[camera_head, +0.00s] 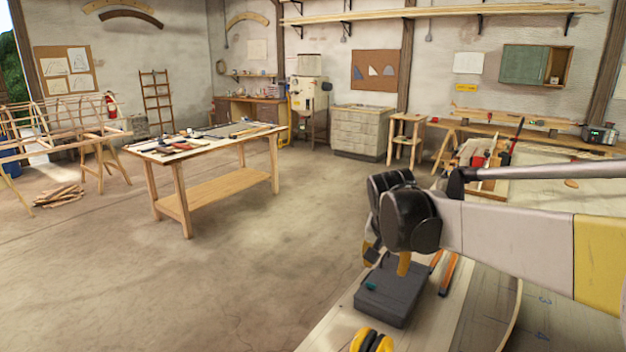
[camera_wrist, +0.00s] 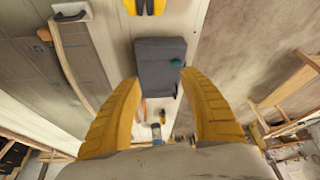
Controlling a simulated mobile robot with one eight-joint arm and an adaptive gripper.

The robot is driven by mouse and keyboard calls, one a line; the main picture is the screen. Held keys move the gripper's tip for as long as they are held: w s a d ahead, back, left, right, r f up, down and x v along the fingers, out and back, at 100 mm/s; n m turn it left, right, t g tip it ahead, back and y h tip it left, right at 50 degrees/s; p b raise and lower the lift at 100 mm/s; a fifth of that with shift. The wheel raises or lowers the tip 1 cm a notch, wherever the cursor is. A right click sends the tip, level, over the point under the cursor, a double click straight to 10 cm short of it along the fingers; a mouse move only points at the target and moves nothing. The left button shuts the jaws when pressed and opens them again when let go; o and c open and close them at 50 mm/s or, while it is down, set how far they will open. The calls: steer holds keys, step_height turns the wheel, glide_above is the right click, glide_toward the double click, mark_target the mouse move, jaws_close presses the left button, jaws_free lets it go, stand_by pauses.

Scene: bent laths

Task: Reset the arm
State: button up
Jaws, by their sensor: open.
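My gripper (camera_head: 386,258) hangs at the end of my arm over the near workbench at the lower right of the head view. In the wrist view my gripper (camera_wrist: 159,82) shows two yellow ribbed fingers spread wide apart, with nothing held between them. A dark grey box (camera_head: 388,298) with a small teal spot lies on the bench below the gripper. The box also shows in the wrist view (camera_wrist: 158,62), beyond and between the fingertips. The exact height of the fingers above the box is hard to tell.
A yellow and black object (camera_head: 371,341) lies near the bench's front end. Orange tools (camera_head: 449,274) lie right of the box. A bent lath (camera_wrist: 75,70) curves along the bench. A wooden table with tools (camera_head: 205,140) stands further off, with open floor (camera_head: 290,240) between.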

steer(key=s+f+n+t+b, duration=0.1)
steer(key=s+f+n, duration=0.1)
steer(key=s, duration=1.1)
steer(key=s+d+f+n+t+y, duration=0.1)
steer(key=s+f+n, duration=0.1)
steer(key=s, duration=1.1)
steer(key=shift+s+f+n+t+y+b, duration=0.15)
steer(key=shift+s+n+t+y+b, duration=0.15)
steer(key=shift+n+b, duration=0.1)
